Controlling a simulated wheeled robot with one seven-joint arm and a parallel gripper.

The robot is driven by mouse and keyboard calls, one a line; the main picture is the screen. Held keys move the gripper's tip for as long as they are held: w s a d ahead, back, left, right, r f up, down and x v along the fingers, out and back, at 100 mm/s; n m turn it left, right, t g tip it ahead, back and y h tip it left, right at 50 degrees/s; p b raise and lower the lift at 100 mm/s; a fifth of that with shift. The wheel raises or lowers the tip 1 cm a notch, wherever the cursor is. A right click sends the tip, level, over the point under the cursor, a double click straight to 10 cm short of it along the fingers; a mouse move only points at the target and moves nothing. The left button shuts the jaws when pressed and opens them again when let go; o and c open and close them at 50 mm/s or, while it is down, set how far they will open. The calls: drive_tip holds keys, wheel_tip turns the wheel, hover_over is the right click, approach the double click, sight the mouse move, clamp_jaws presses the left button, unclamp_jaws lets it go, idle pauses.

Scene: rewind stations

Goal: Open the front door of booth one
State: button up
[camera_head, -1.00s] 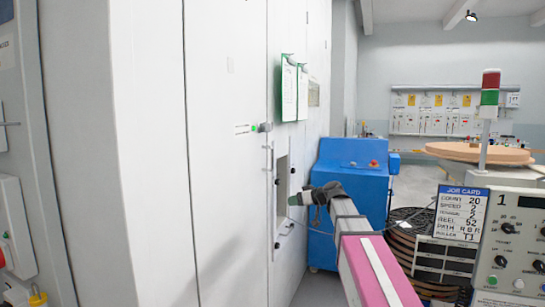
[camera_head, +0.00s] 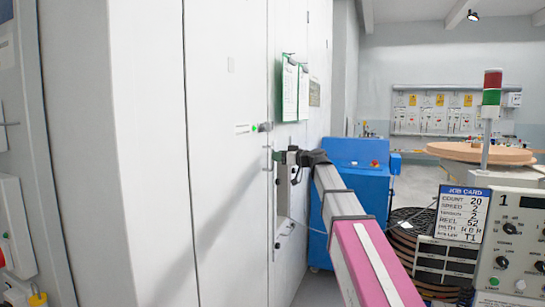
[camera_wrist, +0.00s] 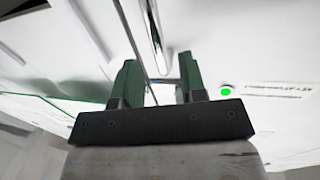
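The white cabinet door (camera_head: 228,180) stands closed on the left in the head view, with a vertical seam on its right side. A slim metal handle (camera_head: 266,158) stands upright near that seam. In the wrist view the handle (camera_wrist: 156,35) runs down toward the gap between my fingers. My gripper (camera_head: 280,156) is at the handle's height, close on its right. Its two green fingers (camera_wrist: 157,82) are apart with nothing clearly held. I cannot tell whether the handle's end lies between them or just beyond. The number of the booth is not readable.
A small lock with a green light (camera_head: 265,127) sits above the handle; the light (camera_wrist: 226,92) also shows in the wrist view. Green clipboards (camera_head: 290,90) hang above. A blue cabinet (camera_head: 360,170) stands behind my arm. A control panel (camera_head: 510,240) is at right.

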drive_tip(key=shift+x, duration=1.8)
clamp_jaws()
